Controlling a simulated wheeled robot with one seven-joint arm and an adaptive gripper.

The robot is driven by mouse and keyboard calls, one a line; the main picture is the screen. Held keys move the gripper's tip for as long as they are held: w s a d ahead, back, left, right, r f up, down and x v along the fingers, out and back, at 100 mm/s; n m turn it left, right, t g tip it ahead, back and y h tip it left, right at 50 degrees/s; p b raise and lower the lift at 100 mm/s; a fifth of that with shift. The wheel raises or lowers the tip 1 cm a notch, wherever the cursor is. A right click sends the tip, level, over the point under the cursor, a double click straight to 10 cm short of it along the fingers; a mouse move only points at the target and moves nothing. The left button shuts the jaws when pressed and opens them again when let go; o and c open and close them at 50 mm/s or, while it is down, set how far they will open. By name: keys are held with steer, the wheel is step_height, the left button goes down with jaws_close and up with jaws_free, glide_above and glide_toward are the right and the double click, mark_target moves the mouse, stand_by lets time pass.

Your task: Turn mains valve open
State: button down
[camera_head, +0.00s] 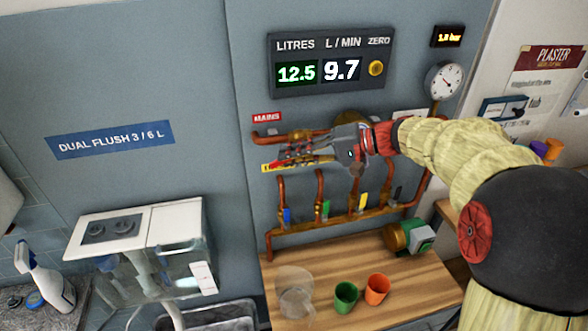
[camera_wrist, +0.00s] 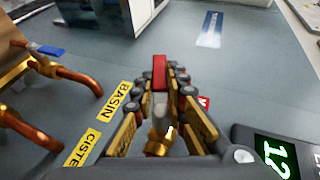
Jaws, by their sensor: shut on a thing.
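My gripper (camera_head: 290,150) reaches in from the right to the pipework on the grey panel, just below the red MAINS label (camera_head: 267,117). In the wrist view my gripper's fingers (camera_wrist: 160,88) are closed around the mains valve's red lever (camera_wrist: 159,70). The lever's end sticks out between the fingertips, and brass of the valve (camera_wrist: 157,146) shows between the fingers. In the head view my gripper hides most of the valve. The flow display (camera_head: 332,62) reads 12.5 litres and 9.7 L/min.
Below are copper branches with a blue lever (camera_head: 287,215), a green lever (camera_head: 325,208) and a yellow lever (camera_head: 362,200). A pressure gauge (camera_head: 444,80) is at right. A green cup (camera_head: 345,297) and an orange cup (camera_head: 377,289) stand on the wooden counter (camera_head: 330,262). A cistern (camera_head: 140,245) stands left.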

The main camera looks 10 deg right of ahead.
steer(key=shift+a+r+m+t+y+b, duration=0.1)
steer(key=shift+r+m+t+y+b, duration=0.15)
steer(key=shift+y+b, duration=0.3)
steer(key=shift+a+r+m+t+y+b, duration=0.15)
steer(key=shift+m+y+b, duration=0.2)
steer(key=shift+y, duration=0.3)
steer(key=shift+d, duration=0.1)
steer(key=c, duration=1.8)
jaws_free()
steer(key=shift+o, duration=0.2)
steer(key=v, duration=1.2)
steer(key=shift+f, duration=0.2)
